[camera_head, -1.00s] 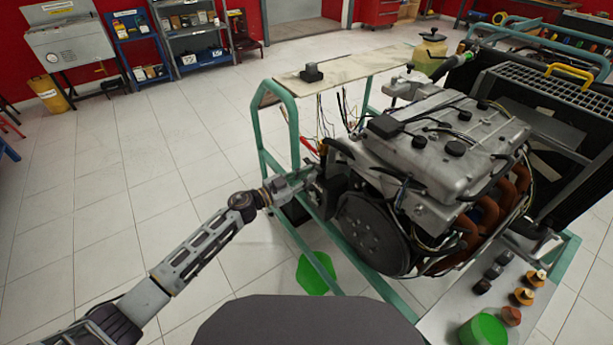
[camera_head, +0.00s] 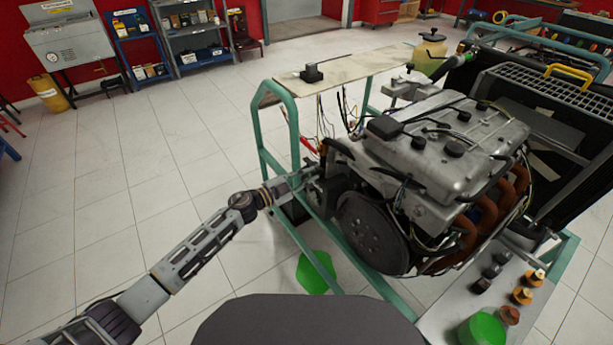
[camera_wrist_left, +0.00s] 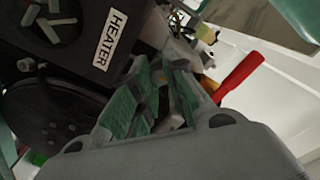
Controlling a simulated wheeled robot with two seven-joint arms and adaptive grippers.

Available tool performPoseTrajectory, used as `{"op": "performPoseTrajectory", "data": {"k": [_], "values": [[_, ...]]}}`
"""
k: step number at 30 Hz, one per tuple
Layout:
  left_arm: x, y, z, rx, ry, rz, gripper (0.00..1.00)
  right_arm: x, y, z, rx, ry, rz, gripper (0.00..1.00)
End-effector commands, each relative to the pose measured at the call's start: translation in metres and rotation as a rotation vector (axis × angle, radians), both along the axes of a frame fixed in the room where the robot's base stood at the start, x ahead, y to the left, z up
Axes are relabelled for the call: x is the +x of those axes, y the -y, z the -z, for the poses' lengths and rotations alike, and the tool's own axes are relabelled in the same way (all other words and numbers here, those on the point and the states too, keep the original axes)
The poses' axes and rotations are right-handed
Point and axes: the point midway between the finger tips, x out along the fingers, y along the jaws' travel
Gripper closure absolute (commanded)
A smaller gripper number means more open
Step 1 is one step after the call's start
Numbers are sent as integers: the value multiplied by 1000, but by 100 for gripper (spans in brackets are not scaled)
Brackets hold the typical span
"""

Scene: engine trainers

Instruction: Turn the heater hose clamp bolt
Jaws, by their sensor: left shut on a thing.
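My left gripper (camera_head: 308,180) reaches from the left to the front left side of the engine (camera_head: 445,145). In the left wrist view its green-padded fingers (camera_wrist_left: 160,108) are closed around a small part between them. The fingers mostly hide this part, which seems to be the heater hose clamp bolt; its shape is not clear. A black heater box (camera_wrist_left: 95,35) with a white HEATER label is just beyond the fingers, at the upper left of the wrist view. My right gripper is not in view.
A red-handled part (camera_wrist_left: 240,77) lies right of the fingers. The green stand frame (camera_head: 290,130) and loose wires surround the work spot. A green container (camera_head: 315,273) is on the floor below. A pulley wheel (camera_head: 372,232) is close on the right. Floor at left is clear.

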Motion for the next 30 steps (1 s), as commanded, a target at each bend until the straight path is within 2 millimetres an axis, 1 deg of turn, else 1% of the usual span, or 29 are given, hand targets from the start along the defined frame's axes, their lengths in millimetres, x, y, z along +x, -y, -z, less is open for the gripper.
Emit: {"op": "performPoseTrajectory", "data": {"k": [1,6,15,21,30], "values": [[0,1,-3,17,30,1,100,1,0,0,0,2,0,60],[0,1,-2,83,121,1,100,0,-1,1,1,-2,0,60],[-1,2,-2,161,231,3,100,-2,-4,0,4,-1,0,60],[-1,2,-2,182,258,4,100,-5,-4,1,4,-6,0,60],[-1,2,-2,185,261,4,100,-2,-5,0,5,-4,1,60]]}}
